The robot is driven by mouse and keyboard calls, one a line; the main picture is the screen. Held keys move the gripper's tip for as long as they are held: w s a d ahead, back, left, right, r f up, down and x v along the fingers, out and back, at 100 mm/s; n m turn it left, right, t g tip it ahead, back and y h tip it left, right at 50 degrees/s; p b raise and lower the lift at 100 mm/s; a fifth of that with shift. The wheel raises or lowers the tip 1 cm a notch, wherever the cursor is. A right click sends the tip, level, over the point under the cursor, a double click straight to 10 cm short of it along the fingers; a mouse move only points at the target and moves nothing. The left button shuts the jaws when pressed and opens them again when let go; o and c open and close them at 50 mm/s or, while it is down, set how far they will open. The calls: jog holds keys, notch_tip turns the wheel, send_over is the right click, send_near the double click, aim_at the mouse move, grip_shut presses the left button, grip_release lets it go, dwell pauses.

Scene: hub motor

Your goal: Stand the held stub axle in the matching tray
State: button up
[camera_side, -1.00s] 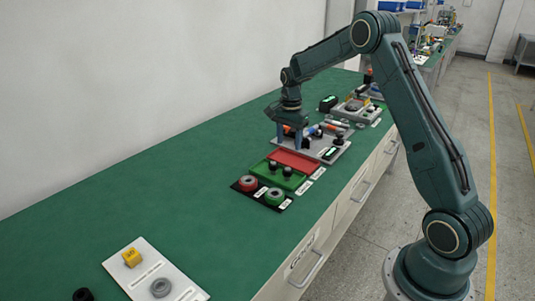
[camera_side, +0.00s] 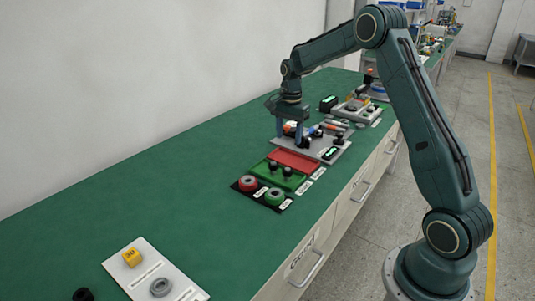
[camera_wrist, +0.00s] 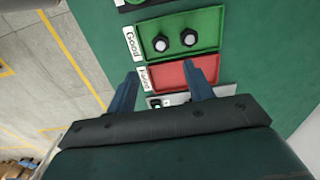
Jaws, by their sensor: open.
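My gripper (camera_side: 292,138) is open over the grey fixture plate, just beyond the red tray. In the wrist view its blue fingers are spread apart (camera_wrist: 162,88), and I see no axle between them. The green tray (camera_side: 280,181), labelled Good in the wrist view (camera_wrist: 208,26), holds two dark stub axles. One axle (camera_side: 273,166) and the other (camera_side: 287,171) stand upright side by side; in the wrist view their pale tops show (camera_wrist: 160,44) and (camera_wrist: 189,39). The red tray (camera_side: 296,160) looks empty, also in the wrist view (camera_wrist: 168,77).
The grey fixture plate (camera_side: 330,152) carries a lit display and several small parts close to the fingers. A red ring (camera_side: 248,183) and a green ring (camera_side: 274,197) sit on a black base before the trays.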

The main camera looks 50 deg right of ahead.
jog(key=s+a+r+n+t, duration=0.3)
jog(key=s+a+r+n, duration=0.5)
jog(key=s+a+r, duration=0.55)
jog(key=s+a+r+n+t, duration=0.1)
jog(key=s+a+n, duration=0.3)
jog(key=s, duration=0.4)
jog(key=s+a+n+t, duration=0.1)
jog(key=s+a+n, duration=0.3)
jog(key=s, duration=0.4)
jog(key=shift+s+a+r+n+t, duration=0.25)
jog(key=shift+r+n+t, duration=0.1)
jog(key=shift+n, duration=0.45)
